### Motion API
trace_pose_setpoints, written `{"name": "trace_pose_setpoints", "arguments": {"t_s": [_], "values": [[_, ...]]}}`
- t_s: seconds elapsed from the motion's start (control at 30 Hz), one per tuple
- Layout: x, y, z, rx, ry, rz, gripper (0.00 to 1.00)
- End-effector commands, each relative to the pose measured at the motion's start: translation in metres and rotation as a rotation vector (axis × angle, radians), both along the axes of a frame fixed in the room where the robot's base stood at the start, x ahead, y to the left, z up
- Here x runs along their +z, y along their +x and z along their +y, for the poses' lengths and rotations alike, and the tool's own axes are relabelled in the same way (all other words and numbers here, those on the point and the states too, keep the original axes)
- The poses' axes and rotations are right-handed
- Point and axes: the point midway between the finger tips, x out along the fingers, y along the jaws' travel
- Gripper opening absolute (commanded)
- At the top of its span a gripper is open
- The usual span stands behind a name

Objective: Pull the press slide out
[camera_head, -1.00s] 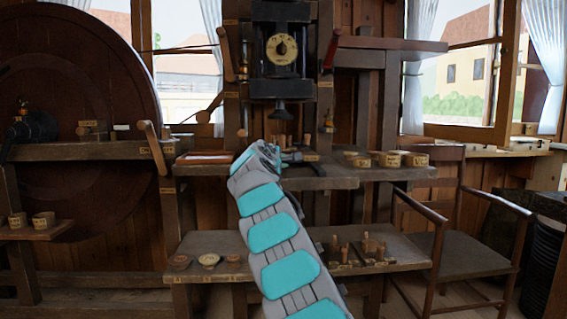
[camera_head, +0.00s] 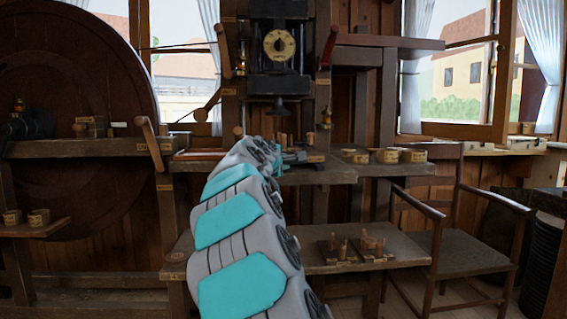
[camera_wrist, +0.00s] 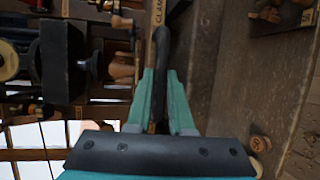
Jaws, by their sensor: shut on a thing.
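The dark press (camera_head: 280,60) with its round dial stands at the back centre in the head view, its ram (camera_head: 279,108) above the bench. Under it a small labelled slide (camera_head: 313,158) lies on the bench, partly hidden by my gripper (camera_head: 288,158). In the wrist view, the teal fingers of my gripper (camera_wrist: 161,95) are shut on a dark curved bar (camera_wrist: 165,50), which seems to be the slide's handle. The bar's far end is not clear. The dark ram block (camera_wrist: 62,62) and a turned wooden spool (camera_wrist: 121,70) show to the left of the fingers.
The bench (camera_head: 335,173) carries several small labelled wooden pieces (camera_head: 388,156) to the right. A lower shelf (camera_head: 335,262) holds pegged blocks (camera_head: 372,246). A wooden armchair (camera_head: 465,235) stands at the right, and a large wheel (camera_head: 70,110) at the left.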

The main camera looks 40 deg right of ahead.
Motion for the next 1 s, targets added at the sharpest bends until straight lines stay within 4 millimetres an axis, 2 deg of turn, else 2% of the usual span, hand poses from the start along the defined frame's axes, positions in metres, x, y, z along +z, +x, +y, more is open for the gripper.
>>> {"name": "trace_pose_setpoints", "arguments": {"t_s": [0.3, 0.5, 0.7, 1.0], "values": [[0.000, -0.048, 0.030, 0.000, 0.002, 0.000, 0.00], [0.000, -0.070, 0.043, 0.001, 0.002, 0.000, 0.00], [-0.002, -0.083, 0.051, 0.000, 0.003, 0.003, 0.00], [-0.003, -0.087, 0.052, -0.001, 0.004, 0.003, 0.00]]}}
